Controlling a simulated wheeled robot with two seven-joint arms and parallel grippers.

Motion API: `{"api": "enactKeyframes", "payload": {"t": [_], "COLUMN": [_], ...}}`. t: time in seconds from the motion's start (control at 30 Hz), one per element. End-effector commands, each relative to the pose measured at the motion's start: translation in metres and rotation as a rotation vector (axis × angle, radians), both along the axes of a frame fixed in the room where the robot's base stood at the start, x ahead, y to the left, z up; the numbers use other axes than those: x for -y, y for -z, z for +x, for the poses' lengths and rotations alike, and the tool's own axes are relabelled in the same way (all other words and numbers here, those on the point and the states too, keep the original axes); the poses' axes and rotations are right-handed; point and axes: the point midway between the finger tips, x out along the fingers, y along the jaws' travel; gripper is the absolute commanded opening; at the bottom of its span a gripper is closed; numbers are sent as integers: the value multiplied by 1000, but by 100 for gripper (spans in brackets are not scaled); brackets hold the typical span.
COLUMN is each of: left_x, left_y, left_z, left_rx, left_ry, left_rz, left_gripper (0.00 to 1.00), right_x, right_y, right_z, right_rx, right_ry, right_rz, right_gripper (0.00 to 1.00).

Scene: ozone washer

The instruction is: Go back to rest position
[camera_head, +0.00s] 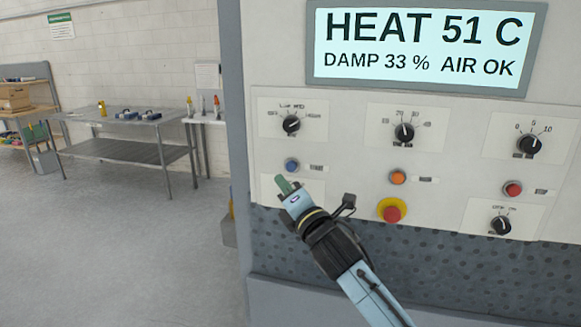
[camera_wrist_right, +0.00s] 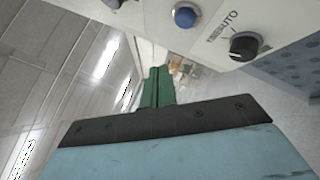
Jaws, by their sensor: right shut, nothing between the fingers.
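My right gripper (camera_head: 285,184) is shut and empty, with its green fingers together. It is in front of the panel, just below the blue button (camera_head: 292,165), and hides part of the plate under that button. In the right wrist view, the shut green fingers (camera_wrist_right: 157,88) point past the panel's edge, and the blue button (camera_wrist_right: 185,17) and a black knob (camera_wrist_right: 244,46) are above and to the right of them. I cannot tell whether the fingers touch the panel. My left gripper is not in view.
The control panel (camera_head: 345,160) fills the right side, with a display (camera_head: 425,45) reading HEAT 51 C, several knobs, an orange button (camera_head: 398,177) and a red emergency button (camera_head: 392,210). Open floor (camera_head: 130,250) lies at left, with a metal table (camera_head: 125,150) farther back.

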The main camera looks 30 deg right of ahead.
Motion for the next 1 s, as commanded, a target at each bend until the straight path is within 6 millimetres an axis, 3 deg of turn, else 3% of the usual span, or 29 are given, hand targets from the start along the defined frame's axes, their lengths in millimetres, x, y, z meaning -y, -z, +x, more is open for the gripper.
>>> {"api": "enactKeyframes", "payload": {"t": [0.7, 0.77, 0.87, 0.97, 1.0], "left_x": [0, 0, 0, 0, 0], "left_y": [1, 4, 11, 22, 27], "left_z": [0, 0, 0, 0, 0], "left_rx": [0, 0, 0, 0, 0], "left_ry": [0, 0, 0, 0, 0], "left_rz": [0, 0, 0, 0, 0], "left_gripper": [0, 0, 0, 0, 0], "right_x": [1, 1, 4, 5, 6], "right_y": [6, 19, 66, 138, 170], "right_z": [2, 4, 11, 17, 17], "right_rx": [-8, -30, -99, -202, -247], "right_ry": [-1, -4, -11, -14, -11], "right_rz": [8, 33, 116, 249, 308], "right_gripper": [0, 0, 0, 0, 0]}}
